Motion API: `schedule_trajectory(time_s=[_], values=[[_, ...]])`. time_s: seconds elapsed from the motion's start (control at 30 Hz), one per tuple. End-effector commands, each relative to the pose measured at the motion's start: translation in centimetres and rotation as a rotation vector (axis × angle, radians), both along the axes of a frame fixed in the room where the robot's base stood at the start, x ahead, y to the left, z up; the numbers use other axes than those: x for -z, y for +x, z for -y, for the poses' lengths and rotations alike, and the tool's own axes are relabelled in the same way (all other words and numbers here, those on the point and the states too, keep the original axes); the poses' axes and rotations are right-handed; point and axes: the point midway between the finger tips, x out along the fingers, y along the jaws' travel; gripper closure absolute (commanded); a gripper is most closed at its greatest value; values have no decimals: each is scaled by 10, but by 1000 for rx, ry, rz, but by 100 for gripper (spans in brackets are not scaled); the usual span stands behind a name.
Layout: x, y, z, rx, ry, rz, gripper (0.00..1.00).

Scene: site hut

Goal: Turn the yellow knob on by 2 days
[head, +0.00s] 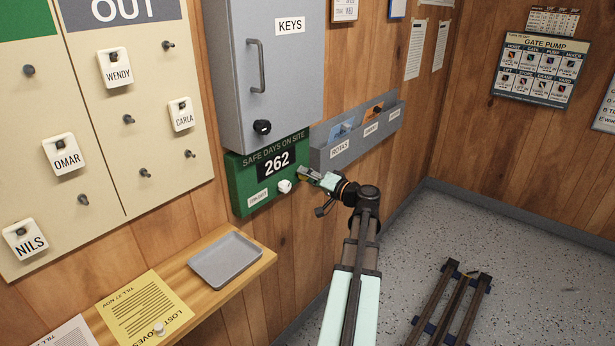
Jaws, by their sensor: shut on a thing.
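The green "SAFE DAYS ON SITE" board (240,182) hangs on the wood wall under the grey key cabinet. Its black display (277,163) reads 262. A white knob (284,186) sits low on the board, right of a small white label. My gripper (306,175) is at the board's right edge, to the right of the white knob and apart from it. Its fingers are shut on what seems to be the yellow knob, of which only a small yellowish patch shows; the fingers hide the rest.
The grey key cabinet (281,75) is directly above the board. A grey wall rack (357,135) with papers is close to the right, above my gripper. A wooden shelf (258,263) with a grey tray (226,284) juts out below left. The floor to the right is mostly clear.

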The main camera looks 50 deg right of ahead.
Motion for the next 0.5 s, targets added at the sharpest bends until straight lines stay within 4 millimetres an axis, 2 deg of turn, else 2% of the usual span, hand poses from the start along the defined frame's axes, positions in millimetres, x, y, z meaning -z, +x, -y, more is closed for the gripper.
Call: schedule_trajectory(time_s=[0.07, 0.1, 0.13, 0.5], values=[[-1, 1, 1, 0, 0, 2, 97], [-1, 1, 1, 1, 0, 3, 48], [-1, 1, 1, 0, 0, 2, 37], [0, -2, 0, 1, -1, 0, 37]])
